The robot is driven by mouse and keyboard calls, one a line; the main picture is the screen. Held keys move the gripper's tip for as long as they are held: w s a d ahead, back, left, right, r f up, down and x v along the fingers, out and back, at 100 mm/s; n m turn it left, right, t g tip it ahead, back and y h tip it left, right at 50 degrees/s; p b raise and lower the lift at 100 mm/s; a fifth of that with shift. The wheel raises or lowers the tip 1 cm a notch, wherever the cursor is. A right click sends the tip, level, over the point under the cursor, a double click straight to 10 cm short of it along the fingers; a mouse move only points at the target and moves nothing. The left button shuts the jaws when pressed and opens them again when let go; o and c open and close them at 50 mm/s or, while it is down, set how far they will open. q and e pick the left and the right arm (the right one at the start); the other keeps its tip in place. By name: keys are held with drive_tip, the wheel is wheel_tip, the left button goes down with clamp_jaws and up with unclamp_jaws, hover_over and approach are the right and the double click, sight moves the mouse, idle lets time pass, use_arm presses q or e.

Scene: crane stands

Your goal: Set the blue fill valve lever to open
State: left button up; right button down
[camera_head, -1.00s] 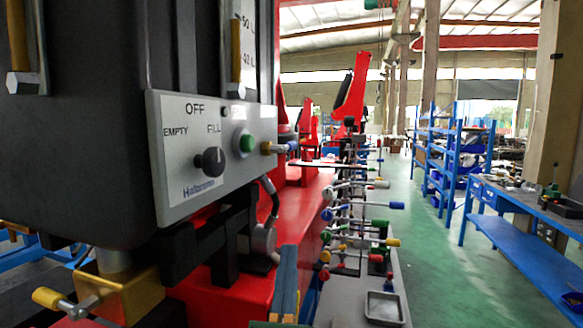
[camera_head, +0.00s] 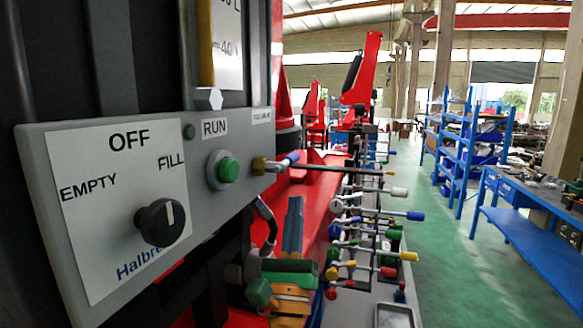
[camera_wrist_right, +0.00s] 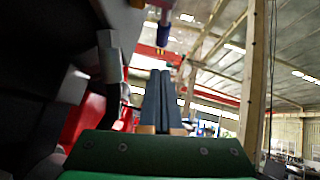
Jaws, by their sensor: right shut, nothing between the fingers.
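The fill valve lever (camera_head: 288,160) has a blue grip and sticks out to the right from a brass fitting (camera_head: 258,166) on the right end of the grey control panel (camera_head: 240,133). A small "fill valve" label (camera_head: 261,117) is above it. My right gripper (camera_head: 295,203) is below the lever, pointing up, with its grey fingers shut and empty. A gap separates the fingertips from the lever. In the right wrist view the shut fingers (camera_wrist_right: 161,75) point at what looks like the lever (camera_wrist_right: 164,30), just beyond the tips. My left gripper is not in view.
The panel also carries a black selector knob (camera_head: 160,222) and a green run button (camera_head: 223,169). A bank of colored levers (camera_head: 375,230) stands right of my right gripper. A blue workbench (camera_head: 530,215) is farther right, across clear green floor (camera_head: 445,260).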

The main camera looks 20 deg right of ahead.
sight(287, 162)
drive_tip(key=r+p, duration=0.1)
drive_tip(key=r, duration=0.1)
drive_tip(key=w+r+p, duration=0.1)
drive_tip(key=r+p, duration=0.1)
drive_tip(key=shift+w+a+r, duration=0.15)
drive_tip(key=shift+w+r, duration=0.05)
drive_tip(key=shift+r, duration=0.15)
drive_tip(key=shift+w+f, duration=0.1)
drive_tip(key=shift+w, duration=0.05)
